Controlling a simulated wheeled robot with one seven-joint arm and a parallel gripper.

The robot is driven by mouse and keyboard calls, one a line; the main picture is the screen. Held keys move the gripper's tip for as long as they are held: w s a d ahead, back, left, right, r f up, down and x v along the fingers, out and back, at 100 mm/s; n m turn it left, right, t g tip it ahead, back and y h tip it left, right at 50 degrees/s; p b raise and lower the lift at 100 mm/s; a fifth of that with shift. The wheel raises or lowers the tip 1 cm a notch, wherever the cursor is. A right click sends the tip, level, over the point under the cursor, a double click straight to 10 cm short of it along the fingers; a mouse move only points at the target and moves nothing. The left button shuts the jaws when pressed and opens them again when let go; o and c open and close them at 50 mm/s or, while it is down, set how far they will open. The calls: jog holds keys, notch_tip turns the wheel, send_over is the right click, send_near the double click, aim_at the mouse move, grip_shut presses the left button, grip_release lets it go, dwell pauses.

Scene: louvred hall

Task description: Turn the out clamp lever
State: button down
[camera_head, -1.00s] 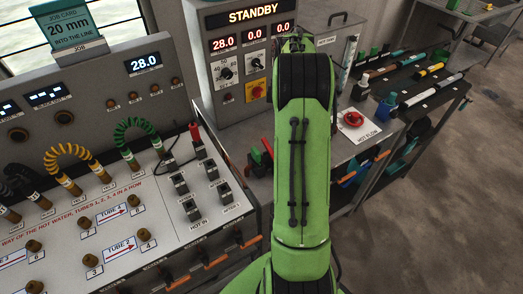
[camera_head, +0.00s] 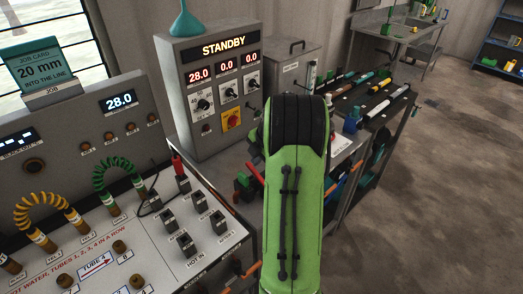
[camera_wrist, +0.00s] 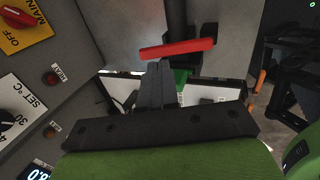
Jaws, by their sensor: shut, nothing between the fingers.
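A red bar-shaped lever (camera_wrist: 178,48) lies across the upper middle of the wrist view, with a green part (camera_wrist: 181,76) below it and a dark post behind. I cannot read a label naming it as the out clamp. A red lever (camera_head: 256,172) and a green part (camera_head: 242,183) also show in the head view, just left of my arm. My gripper (camera_wrist: 158,66) is shut and empty. Its fingertips are close to the left half of the red lever; I cannot tell if they touch. In the head view my green arm hides the gripper.
The control cabinet (camera_head: 222,86) reading STANDBY stands close to my arm's left. The tube panel (camera_head: 120,262) with coiled hoses is at lower left. A bench with rods (camera_head: 363,100) stands to the right. Open floor (camera_head: 440,190) lies at the right.

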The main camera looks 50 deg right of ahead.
aim_at(249, 165)
jog(key=shift+x, duration=1.95)
jog(key=shift+w+g+p, duration=0.3)
jog(key=shift+g+p, duration=0.2)
jog(key=shift+p, duration=0.35)
jog(key=shift+w+d+f+g+p, duration=0.15)
jog(key=shift+w+f+g+p, duration=0.3)
jog(key=shift+g+p, duration=0.55)
jog(key=shift+w+d+f+b, duration=0.1)
jog(key=shift+w+f+b, duration=0.3)
jog(key=shift+w+f, duration=0.4)
jog(key=shift+s, duration=0.3)
